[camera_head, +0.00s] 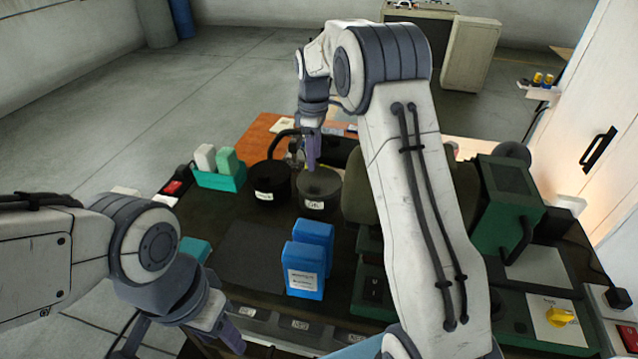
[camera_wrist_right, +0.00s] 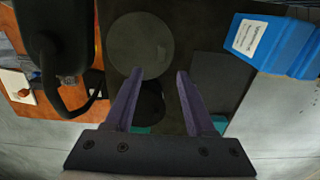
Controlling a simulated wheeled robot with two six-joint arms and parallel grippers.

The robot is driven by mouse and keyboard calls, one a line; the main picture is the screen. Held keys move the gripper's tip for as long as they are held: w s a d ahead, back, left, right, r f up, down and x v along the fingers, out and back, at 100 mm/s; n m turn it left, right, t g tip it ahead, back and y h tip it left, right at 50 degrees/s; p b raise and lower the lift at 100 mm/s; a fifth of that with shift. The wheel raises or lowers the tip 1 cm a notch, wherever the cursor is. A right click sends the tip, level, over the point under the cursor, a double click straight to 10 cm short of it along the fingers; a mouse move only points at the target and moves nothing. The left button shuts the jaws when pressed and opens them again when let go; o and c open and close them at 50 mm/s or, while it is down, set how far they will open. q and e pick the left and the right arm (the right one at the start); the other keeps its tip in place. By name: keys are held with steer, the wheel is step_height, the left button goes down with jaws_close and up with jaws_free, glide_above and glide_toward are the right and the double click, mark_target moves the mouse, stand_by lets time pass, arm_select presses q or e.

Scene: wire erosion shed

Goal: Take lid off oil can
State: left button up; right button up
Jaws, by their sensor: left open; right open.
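Two round labelled cans stand side by side on the dark bench. One is black (camera_head: 268,184); the other has a grey-green flat round lid (camera_head: 320,180). The labels are too small to read, so I cannot tell which is the oil can. My right gripper (camera_head: 307,164) is open and points down above the grey-lidded can. In the right wrist view its open fingers (camera_wrist_right: 160,73) lie just below the lid (camera_wrist_right: 141,45) in the picture, with nothing held between them. The black can (camera_wrist_right: 151,103) shows partly behind the fingers. My left gripper (camera_head: 232,342) is low at the front left, open and empty.
Blue containers (camera_head: 308,270) stand in front of the cans. A teal tray (camera_head: 219,178) with white and green blocks is left of them. A green machine (camera_head: 510,200) fills the bench's right. A black pad (camera_head: 250,255) lies clear at front left.

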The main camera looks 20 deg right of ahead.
mark_target(316, 184)
steer(key=f, duration=0.3)
steer(key=shift+a+p, duration=0.3)
steer(key=shift+p, duration=0.05)
steer(key=f+p, duration=0.2)
steer(key=f, duration=0.2)
steer(key=shift+s+d+p, duration=0.25)
steer(key=shift+d+p, duration=0.05)
steer(key=shift+p, duration=0.1)
steer(key=shift+d+f, duration=0.1)
steer(key=shift+f, duration=0.55)
jaws_close()
